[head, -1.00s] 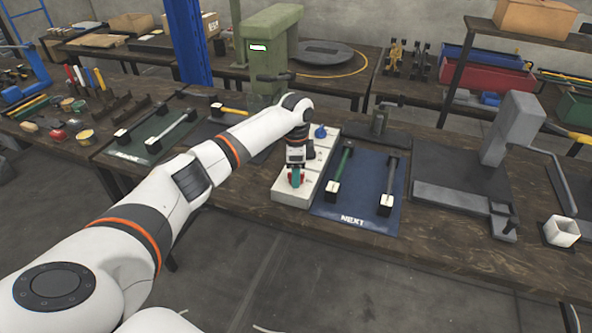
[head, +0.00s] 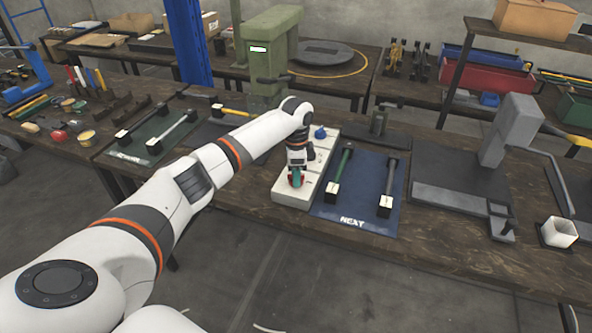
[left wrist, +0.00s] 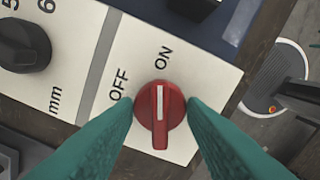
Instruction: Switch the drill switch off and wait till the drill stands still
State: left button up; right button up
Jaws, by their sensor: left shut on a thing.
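The drill switch is a red round knob (left wrist: 160,138) with a white pointer line, on a pale panel (left wrist: 207,72) marked OFF and ON. In the left wrist view the line points up toward ON; OFF lies to its upper left. My left gripper (head: 296,178) is shut on the knob, one teal finger on each side. In the head view the gripper and wrist largely hide the knob at the near end of the long pale control box (head: 290,196). A green column machine (head: 270,50) stands behind; whether a drill turns there cannot be told. My right gripper is out of view.
A black knob (left wrist: 25,45) with a mm scale and a blue knob (head: 320,133) sit on the box. A blue mat (head: 357,213) marked NEXT lies right of it with handled parts. A grey press (head: 512,130) stands farther right.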

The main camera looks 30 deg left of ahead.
pick_arm(q)
jog(key=n+p, duration=0.5)
jog(key=p, duration=0.1)
jog(key=shift+r+n+p, duration=0.25)
jog(key=shift+n+p, duration=0.1)
jog(key=shift+n, duration=0.05)
jog(key=n+p, duration=0.2)
jog(key=n, duration=0.1)
jog(key=shift+n+p, duration=0.3)
jog(key=shift+f+n+p, duration=0.15)
jog(key=shift+n+p, duration=0.8)
jog(key=shift+n, duration=0.95)
jog(key=shift+w, duration=0.1)
jog(key=o, duration=1)
notch_tip(320, 180, up, 12)
jog(key=shift+b, duration=0.45)
